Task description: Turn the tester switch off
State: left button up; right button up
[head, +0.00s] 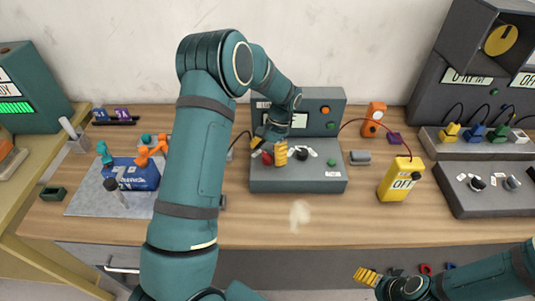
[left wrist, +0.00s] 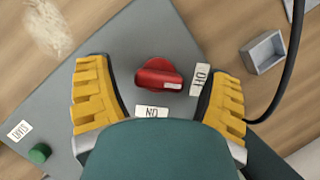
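The tester is a grey console (head: 325,180) on the bench in the head view. Its red rotary switch (left wrist: 158,73) shows in the left wrist view, with an OFF label (left wrist: 201,80) to its right and an ON label (left wrist: 152,112) below it. A white mark on the switch's bar lies on the side towards the OFF label. My left gripper (left wrist: 160,75) is open above the panel, its yellow fingers on either side of the switch with visible gaps. In the head view the red switch (head: 267,158) is partly hidden by the left gripper. My right gripper (head: 367,277) is low at the front, empty.
A yellow box marked OFF (head: 401,181) stands right of the console, with a red cable arching towards it. A grey small tray (left wrist: 265,52) lies by the console. A blue box (head: 133,174) sits on a mat at left. The bench front is mostly clear.

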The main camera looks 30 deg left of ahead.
pick_arm(q)
jog(key=v, duration=1.2)
dwell(0.5)
